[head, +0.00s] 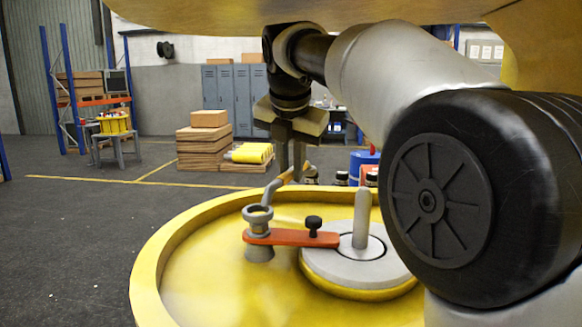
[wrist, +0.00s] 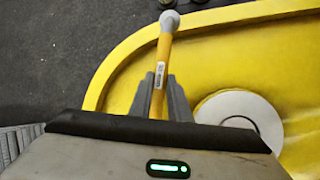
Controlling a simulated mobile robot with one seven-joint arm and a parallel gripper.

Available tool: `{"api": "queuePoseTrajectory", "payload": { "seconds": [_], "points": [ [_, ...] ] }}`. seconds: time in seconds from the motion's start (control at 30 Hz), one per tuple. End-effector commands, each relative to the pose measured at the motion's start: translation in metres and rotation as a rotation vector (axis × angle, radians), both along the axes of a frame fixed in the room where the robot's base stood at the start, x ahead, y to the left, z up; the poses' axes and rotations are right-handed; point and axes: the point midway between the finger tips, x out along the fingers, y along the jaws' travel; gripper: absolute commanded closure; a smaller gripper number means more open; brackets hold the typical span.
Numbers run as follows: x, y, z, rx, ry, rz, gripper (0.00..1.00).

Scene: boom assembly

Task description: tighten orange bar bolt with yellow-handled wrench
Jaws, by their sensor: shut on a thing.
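My gripper (head: 292,176) is shut on the yellow handle of the wrench (wrist: 163,52), between its two grey fingers in the wrist view. In the head view the wrench (head: 270,192) slopes down to the left, its grey ring end at the top of the bolt post (head: 259,251). I cannot tell whether the ring is fully seated around the bolt. The orange bar (head: 285,238) runs from that post to the grey disc (head: 340,262) and carries a black knob (head: 314,223). The bar and bolt are hidden in the wrist view.
The yellow round platform (head: 160,262) has a raised rim. A grey upright peg (head: 362,218) stands on the disc, right of the knob. Stacked boxes (head: 204,148), a small table (head: 115,148) and lockers (head: 236,92) stand behind. The floor at left is clear.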

Motion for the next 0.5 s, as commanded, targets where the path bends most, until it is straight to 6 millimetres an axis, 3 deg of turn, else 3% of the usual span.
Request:
{"api": "queuePoseTrajectory", "payload": {
  "seconds": [0.5],
  "points": [
    [0.000,0.000,-0.012,0.000,-0.002,0.000,1.00]
  ]
}}
